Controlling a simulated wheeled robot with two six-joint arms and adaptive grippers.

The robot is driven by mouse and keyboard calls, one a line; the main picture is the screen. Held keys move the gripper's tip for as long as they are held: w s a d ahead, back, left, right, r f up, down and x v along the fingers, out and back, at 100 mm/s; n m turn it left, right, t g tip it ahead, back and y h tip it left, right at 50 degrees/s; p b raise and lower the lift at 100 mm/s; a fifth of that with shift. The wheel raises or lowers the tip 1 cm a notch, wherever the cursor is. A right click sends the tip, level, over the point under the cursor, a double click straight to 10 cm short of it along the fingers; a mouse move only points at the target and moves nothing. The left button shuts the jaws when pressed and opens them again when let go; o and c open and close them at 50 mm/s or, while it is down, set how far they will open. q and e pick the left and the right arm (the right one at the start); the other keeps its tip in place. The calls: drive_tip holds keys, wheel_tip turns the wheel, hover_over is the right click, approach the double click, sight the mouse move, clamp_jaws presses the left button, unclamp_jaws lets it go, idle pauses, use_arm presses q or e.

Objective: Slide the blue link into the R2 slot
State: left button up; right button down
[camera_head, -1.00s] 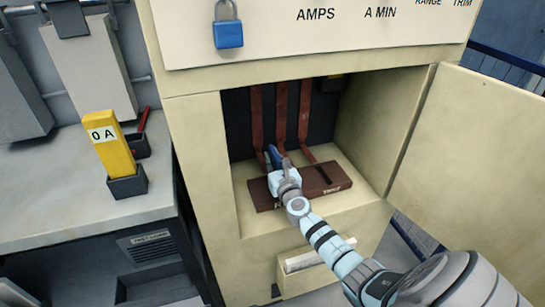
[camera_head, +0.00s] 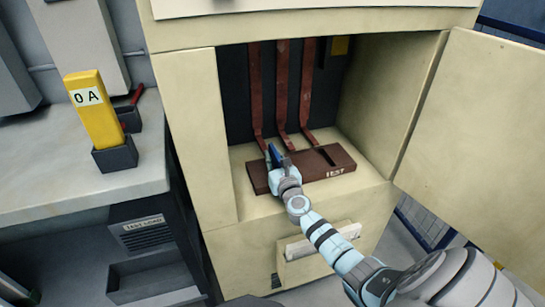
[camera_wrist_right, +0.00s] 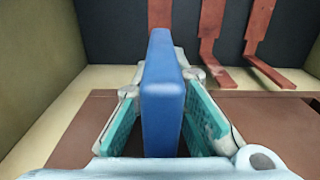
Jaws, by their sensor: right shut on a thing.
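My right gripper (camera_head: 278,160) reaches into the open cabinet bay and is shut on the blue link (camera_head: 274,153). The right wrist view shows the link (camera_wrist_right: 163,100) upright between the teal finger pads (camera_wrist_right: 205,115). The gripper hides the block's left part and the link's lower end, so I cannot tell whether the link touches a slot. I cannot read an R2 mark. My left gripper is not in view.
Several reddish-brown bars (camera_head: 282,95) run down the bay's back wall and bend forward at the block. The cabinet door (camera_head: 480,150) stands open at right. A yellow "0 A" piece (camera_head: 95,108) stands in a dark holder on the left bench (camera_head: 60,180).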

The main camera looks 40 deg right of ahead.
drive_tip(key=c, duration=1.6)
unclamp_jaws()
drive_tip(key=shift+o, duration=0.3)
drive_tip(key=shift+s, duration=0.1)
drive_tip(key=v, duration=1.2)
drive_tip(key=shift+r, duration=0.1)
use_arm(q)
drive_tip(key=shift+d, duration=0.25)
